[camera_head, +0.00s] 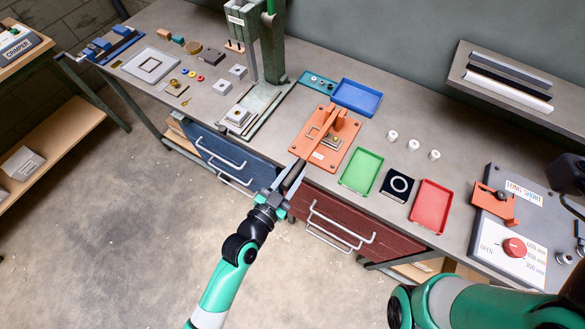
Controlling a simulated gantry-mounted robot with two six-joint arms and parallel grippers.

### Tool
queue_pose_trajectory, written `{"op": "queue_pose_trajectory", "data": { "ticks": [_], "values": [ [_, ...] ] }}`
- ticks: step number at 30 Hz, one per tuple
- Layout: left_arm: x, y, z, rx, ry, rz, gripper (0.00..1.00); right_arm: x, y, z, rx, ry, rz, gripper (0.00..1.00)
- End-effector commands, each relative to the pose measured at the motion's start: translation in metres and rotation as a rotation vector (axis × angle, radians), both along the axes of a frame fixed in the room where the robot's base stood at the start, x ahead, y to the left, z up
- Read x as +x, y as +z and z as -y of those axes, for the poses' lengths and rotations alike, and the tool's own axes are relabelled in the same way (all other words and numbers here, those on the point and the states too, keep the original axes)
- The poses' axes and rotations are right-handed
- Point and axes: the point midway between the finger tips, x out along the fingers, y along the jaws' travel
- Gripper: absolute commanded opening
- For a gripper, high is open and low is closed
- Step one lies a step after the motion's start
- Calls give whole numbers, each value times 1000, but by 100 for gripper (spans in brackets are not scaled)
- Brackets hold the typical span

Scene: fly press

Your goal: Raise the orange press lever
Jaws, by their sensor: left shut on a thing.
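The orange press (325,154) sits near the front edge of the grey workbench. Its orange press lever (313,140) slants from the post down and toward the front left, low over the base plate, with its far end at the bench edge. My left gripper (293,174) is shut on the lever's dark end, just in front of the bench edge, and its fingers partly hide that end. My right arm shows at the bottom right, and its gripper is out of the frame.
A green tray (361,171), a black pad with a white ring (397,185) and a red tray (432,206) lie right of the press. A blue tray (356,97) lies behind. A green press (265,60) stands at the back left. Drawer handles (340,222) stick out below the bench.

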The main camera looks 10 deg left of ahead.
Motion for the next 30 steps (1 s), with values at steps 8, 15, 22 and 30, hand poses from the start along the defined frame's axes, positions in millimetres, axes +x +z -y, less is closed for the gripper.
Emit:
{"op": "queue_pose_trajectory", "data": {
  "ticks": [8,15,22,30],
  "values": [
    [9,62,3,54,0,-145,0,0,108,0,0,0,1,0],
    [22,93,8,100,-1,-272,0,0,164,0,0,0,0,0],
    [36,115,13,136,-1,-376,0,0,195,0,0,0,0,0],
    [47,128,17,161,0,-449,0,0,210,0,0,0,0,0]
  ]
}}
